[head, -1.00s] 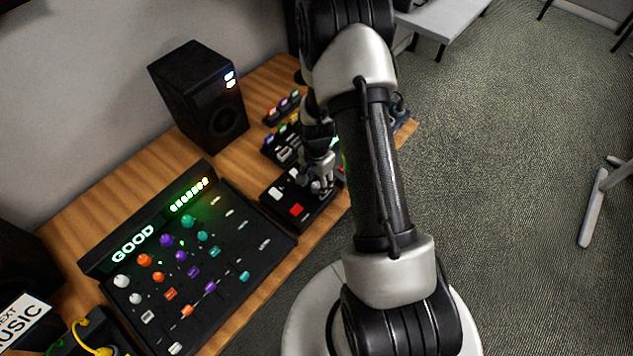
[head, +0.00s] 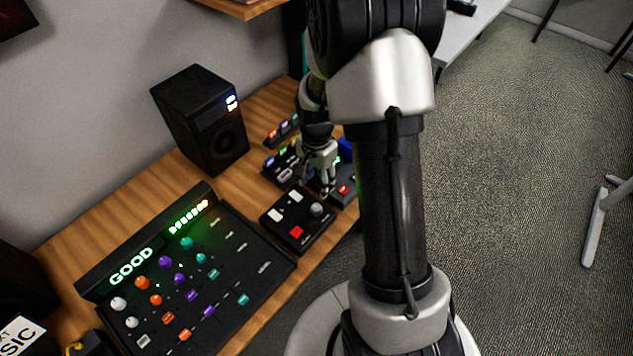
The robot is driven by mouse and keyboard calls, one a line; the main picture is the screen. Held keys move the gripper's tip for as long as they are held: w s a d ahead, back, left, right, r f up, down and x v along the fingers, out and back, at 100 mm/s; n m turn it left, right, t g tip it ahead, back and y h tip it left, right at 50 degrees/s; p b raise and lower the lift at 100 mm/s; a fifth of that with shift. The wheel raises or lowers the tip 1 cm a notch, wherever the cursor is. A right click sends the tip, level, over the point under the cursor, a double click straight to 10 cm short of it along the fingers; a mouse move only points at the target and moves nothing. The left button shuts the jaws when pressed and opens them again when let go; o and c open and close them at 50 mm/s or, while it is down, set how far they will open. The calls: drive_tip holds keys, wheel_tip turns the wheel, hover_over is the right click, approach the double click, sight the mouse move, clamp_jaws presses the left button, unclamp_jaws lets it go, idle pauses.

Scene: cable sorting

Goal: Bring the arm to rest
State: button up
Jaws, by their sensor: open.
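My arm rises from its base at the bottom of the head view and reaches over to the desk. My gripper (head: 325,188) is open and hangs pointing down, just behind the small black box (head: 285,212) with white buttons, a red button and a grey knob. Nothing shows between its fingers. It is over or near the dark devices behind that box; I cannot tell the exact gap. My forearm and upper arm hide the right end of the desk.
A black mixing console (head: 205,270) with a lit "GOOD" display and coloured knobs fills the front of the wooden desk (head: 120,203). A black speaker (head: 200,122) stands at the back by the wall. Grey carpet floor (head: 510,170) to the right is open.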

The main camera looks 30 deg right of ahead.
drive_tip(key=shift+r, duration=0.1)
drive_tip(key=s+a+r+n+t, duration=0.1)
drive_tip(key=s+a+r+n, duration=0.2)
drive_tip(key=r, duration=0.6)
drive_tip(key=s+a+r+n+t, duration=0.1)
drive_tip(key=s+a+r+n, duration=0.25)
drive_tip(key=r, duration=0.45)
drive_tip(key=s+a+r+n+t, duration=0.1)
drive_tip(key=s+a+r+n, duration=0.2)
drive_tip(key=s, duration=0.3)
drive_tip(key=s+a+r+n+t, duration=0.1)
drive_tip(key=s+a+r+n, duration=0.2)
drive_tip(key=s, duration=0.4)
wheel_tip(320, 180, up, 2)
drive_tip(key=shift+r+n+t, duration=0.1)
drive_tip(key=shift+n+t, duration=0.2)
drive_tip(key=shift+n, duration=0.45)
